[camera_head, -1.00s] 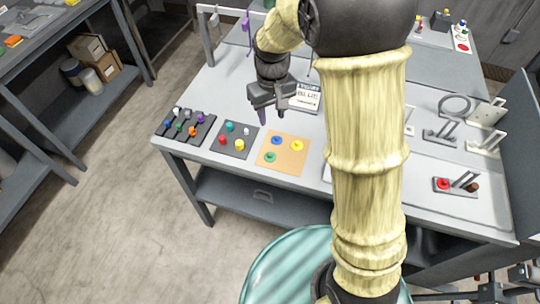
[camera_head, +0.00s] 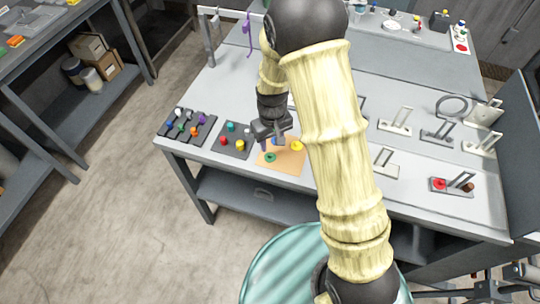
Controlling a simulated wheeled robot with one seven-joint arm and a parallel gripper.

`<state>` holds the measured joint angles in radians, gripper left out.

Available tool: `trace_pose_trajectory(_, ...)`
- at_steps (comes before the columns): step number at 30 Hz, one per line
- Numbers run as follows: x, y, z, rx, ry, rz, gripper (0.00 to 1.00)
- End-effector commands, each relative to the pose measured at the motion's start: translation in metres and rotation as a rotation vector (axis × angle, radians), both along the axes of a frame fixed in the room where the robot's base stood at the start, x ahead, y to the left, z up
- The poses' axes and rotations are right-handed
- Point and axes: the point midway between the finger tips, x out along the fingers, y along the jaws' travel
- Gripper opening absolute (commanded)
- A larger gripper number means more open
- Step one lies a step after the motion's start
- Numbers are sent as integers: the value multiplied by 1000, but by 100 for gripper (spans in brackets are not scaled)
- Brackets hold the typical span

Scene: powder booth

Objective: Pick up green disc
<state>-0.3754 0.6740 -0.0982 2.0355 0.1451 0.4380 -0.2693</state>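The green disc (camera_head: 270,157) lies on the front left part of an orange-tan board (camera_head: 290,163) near the table's front edge. A yellow disc (camera_head: 297,146) sits on the same board at the right. A blue disc (camera_head: 276,141) is partly hidden behind my gripper. My gripper (camera_head: 273,146) points down over the board, just behind and above the green disc. Its two fingers are apart with nothing seen between them. I cannot tell its exact height above the board.
Left of the board are a dark tray (camera_head: 237,139) with several coloured pegs and a dark rack (camera_head: 186,126) with coloured knobs. Several metal clamps (camera_head: 396,121) stand at the right. A post frame (camera_head: 209,42) rises at the back left.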

Motion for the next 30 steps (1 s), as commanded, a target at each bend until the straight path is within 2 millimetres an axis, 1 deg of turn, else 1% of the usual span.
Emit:
trace_pose_trajectory(5, -1, 1, -2, 0, 1, 1, 39)
trace_pose_trajectory(8, -2, 2, -9, -2, 5, 1, 39)
trace_pose_trajectory(15, -4, 4, -38, -2, 5, 0, 39)
trace_pose_trajectory(18, -4, 4, -47, -1, 4, -1, 39)
trace_pose_trajectory(22, -4, 4, -52, 1, 0, -1, 39)
trace_pose_trajectory(30, -4, 4, -52, 0, 0, 0, 39)
